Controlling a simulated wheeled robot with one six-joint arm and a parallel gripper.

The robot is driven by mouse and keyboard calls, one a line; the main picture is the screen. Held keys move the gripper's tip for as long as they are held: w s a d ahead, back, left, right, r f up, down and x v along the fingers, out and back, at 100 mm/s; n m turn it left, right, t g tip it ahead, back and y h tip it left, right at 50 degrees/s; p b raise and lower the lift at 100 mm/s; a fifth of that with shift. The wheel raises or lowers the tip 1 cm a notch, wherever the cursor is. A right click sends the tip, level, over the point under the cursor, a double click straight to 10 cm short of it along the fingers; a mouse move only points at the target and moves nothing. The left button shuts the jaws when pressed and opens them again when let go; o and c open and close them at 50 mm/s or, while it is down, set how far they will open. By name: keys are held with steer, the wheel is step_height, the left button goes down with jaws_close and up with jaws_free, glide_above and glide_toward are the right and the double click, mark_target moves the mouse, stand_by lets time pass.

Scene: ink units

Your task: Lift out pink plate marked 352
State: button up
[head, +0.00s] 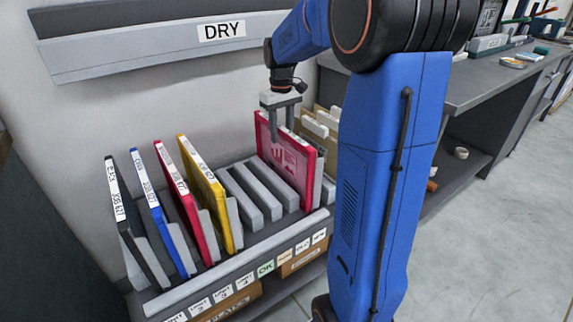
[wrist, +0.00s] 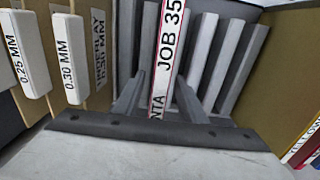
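The pink plate (head: 288,158) stands upright at the right end of the grey slotted rack (head: 240,252). My gripper (head: 282,130) is over its top edge, with one finger on each face side. In the wrist view the plate's white label (wrist: 166,50) reads "JOB 35" and "NTA"; the last digit is cut off. It runs between my fingers (wrist: 160,88), with a small gap showing on the left side, so the gripper looks open around the plate. Contact on the right side cannot be told.
Black, blue (head: 160,218), red (head: 187,205) and yellow (head: 205,190) plates stand in the rack's left slots. Empty slots (head: 258,192) lie between yellow and pink. Tabbed dividers (head: 318,125) stand close behind the pink plate. A "DRY" rail (head: 160,45) is on the wall above.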

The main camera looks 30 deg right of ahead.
steer(key=shift+c, duration=0.4)
jaws_close()
steer(key=shift+r, duration=5.5)
